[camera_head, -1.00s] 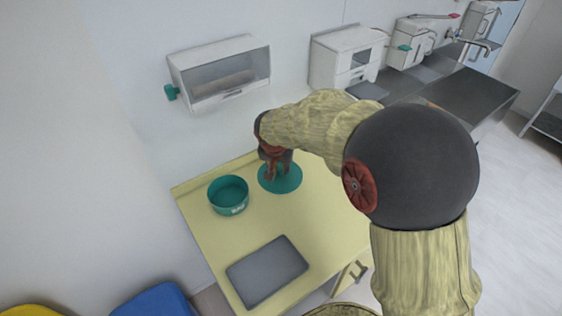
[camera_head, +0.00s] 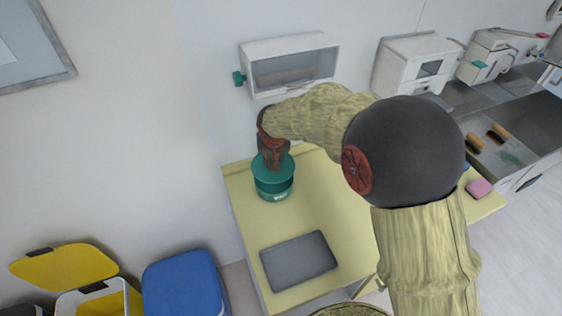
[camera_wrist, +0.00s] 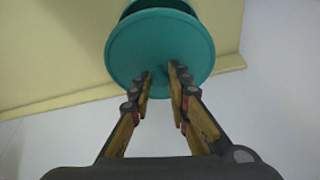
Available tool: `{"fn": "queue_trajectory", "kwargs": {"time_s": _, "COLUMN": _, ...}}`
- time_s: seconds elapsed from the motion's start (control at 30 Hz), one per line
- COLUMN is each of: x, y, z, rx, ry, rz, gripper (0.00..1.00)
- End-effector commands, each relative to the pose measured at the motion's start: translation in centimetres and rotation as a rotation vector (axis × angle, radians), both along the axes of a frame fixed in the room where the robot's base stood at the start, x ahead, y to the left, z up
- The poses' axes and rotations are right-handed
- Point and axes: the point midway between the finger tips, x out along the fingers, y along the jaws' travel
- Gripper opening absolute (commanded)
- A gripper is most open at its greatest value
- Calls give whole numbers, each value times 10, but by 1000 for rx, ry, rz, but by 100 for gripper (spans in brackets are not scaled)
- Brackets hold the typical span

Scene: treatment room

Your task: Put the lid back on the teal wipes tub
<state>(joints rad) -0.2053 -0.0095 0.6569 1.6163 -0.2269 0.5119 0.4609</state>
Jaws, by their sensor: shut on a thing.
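The teal lid (camera_head: 287,164) is a round disc with a small knob, which shows in the wrist view (camera_wrist: 160,38). My gripper (camera_head: 273,164) is shut on the knob, and its fingertips meet there in the wrist view (camera_wrist: 158,76). The teal wipes tub (camera_head: 274,193) stands upright on the table, directly below the lid in the head view. In the wrist view a dark strip shows past the lid's far edge, so the lid does not fully cover what is below. I cannot tell whether lid and tub touch.
The pale yellow table (camera_head: 322,205) has clear room right of the tub. A grey tray (camera_head: 298,261) lies near its front. A white wall dispenser (camera_head: 290,66) hangs above the table's back. Blue (camera_head: 183,285) and yellow (camera_head: 66,267) bins stand at the left.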

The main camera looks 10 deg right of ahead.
Motion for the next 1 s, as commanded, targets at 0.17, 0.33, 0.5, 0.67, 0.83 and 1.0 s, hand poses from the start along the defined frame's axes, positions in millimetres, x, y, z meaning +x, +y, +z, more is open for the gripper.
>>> {"fn": "queue_trajectory", "kwargs": {"time_s": 0.17, "x": 0, "y": 0, "z": -3, "rx": -1, "ry": -1, "rz": 12, "gripper": 0}}
{"fn": "queue_trajectory", "kwargs": {"time_s": 0.33, "x": 0, "y": 0, "z": -13, "rx": 0, "ry": 0, "rz": 11, "gripper": 0}}
{"fn": "queue_trajectory", "kwargs": {"time_s": 0.5, "x": 0, "y": 0, "z": -27, "rx": 0, "ry": 0, "rz": 10, "gripper": 0}}
{"fn": "queue_trajectory", "kwargs": {"time_s": 0.67, "x": 0, "y": -1, "z": -42, "rx": 0, "ry": 1, "rz": 10, "gripper": 0}}
{"fn": "queue_trajectory", "kwargs": {"time_s": 0.83, "x": 0, "y": 0, "z": -56, "rx": 0, "ry": -1, "rz": 10, "gripper": 0}}
{"fn": "queue_trajectory", "kwargs": {"time_s": 1.0, "x": 0, "y": -1, "z": -63, "rx": 0, "ry": -1, "rz": 10, "gripper": 0}}
